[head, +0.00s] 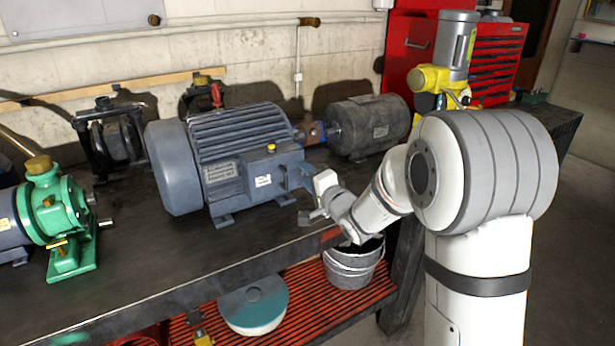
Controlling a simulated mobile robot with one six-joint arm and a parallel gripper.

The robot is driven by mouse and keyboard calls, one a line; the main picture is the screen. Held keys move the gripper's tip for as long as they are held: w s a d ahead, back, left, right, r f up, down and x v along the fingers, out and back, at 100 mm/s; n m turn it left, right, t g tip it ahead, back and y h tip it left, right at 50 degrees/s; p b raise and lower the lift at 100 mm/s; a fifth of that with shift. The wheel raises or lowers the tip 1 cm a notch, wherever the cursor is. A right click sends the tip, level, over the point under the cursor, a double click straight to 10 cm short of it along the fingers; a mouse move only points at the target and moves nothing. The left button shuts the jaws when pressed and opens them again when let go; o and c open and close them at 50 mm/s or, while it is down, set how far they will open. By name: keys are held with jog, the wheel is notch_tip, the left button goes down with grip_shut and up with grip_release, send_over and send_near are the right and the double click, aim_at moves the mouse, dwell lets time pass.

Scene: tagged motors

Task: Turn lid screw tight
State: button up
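A large blue-grey motor (235,130) stands on the dark bench, with a box (262,182) on its front side. The box bears a small white label and has a yellow knob (271,148) on top. A blue plate-like part (298,174) shows at the box's right side; I cannot tell whether it is the lid. No lid screw can be made out at this size. My gripper (312,214) is just right of the box, in front of the motor's right end. Its fingers are small and partly hidden, so contact and opening are unclear.
A green pump (62,215) stands at the left of the bench (160,262), a dark grey motor (369,126) behind at the right. A yellow machine (437,82) stands near a red tool cabinet (497,60).

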jog(key=shift+r, duration=0.15)
jog(key=v, duration=0.7)
jog(key=shift+s+d, duration=0.25)
jog(key=shift+s, duration=0.1)
jog(key=s+d+n+g+h+p, duration=0.1)
jog(key=s+d+n+g+h, duration=0.1)
jog(key=s+d+h, duration=0.3)
jog(key=s+d+n+g+h+p, duration=0.1)
jog(key=s+d+g+h, duration=0.1)
jog(key=d+h, duration=0.35)
jog(key=s+d+n+g+p, duration=0.2)
jog(key=s+n+g, duration=0.3)
jog(key=s, duration=1.6)
jog(key=d+g, duration=0.1)
jog(key=g, duration=0.2)
jog(key=shift+s+d+n+p, duration=0.2)
jog(key=shift+d+n+p, duration=0.15)
jog(key=shift+d+n, duration=0.05)
jog(key=shift+y, duration=0.25)
